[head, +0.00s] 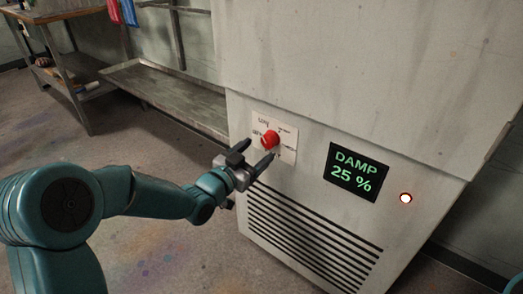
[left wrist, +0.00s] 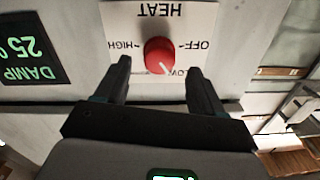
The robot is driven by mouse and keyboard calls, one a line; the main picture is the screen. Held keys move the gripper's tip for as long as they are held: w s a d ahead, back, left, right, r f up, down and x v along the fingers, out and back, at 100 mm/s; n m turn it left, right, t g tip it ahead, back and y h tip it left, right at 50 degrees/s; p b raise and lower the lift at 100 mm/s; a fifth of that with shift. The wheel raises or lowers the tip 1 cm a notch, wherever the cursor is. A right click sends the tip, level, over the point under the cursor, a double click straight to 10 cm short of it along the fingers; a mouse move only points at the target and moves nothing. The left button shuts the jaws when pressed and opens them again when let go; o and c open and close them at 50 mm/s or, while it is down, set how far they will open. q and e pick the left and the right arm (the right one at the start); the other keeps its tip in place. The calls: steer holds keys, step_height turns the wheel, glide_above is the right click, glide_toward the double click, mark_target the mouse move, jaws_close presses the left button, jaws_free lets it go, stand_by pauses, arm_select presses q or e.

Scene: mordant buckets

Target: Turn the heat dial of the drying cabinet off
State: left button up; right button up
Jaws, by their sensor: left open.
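The red heat dial (head: 269,138) sits on a white label plate (head: 286,155) on the front of the grey drying cabinet (head: 330,110). In the left wrist view, which is upside down, the dial (left wrist: 158,55) shows a white pointer mark directed down and slightly right, near the LOW word. HIGH and OFF stand on either side and HEAT above. My left gripper (head: 257,154) is open in front of the dial. In the left wrist view its fingertips (left wrist: 160,70) are on either side of the dial; I cannot tell whether they touch it. My right gripper is out of view.
A dark display (head: 354,173) reads DAMP 25 %, with a lit red-rimmed lamp (head: 406,198) to its right. Vent slats (head: 310,240) lie below the dial. A metal trough (head: 165,95) and a wooden-topped bench (head: 60,14) stand at the left. The floor before the cabinet is clear.

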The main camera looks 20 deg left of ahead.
mark_target(266, 144)
arm_select(q)
steer(key=shift+x, duration=1.5)
steer(key=c, duration=1.1)
steer(key=shift+o, duration=0.2)
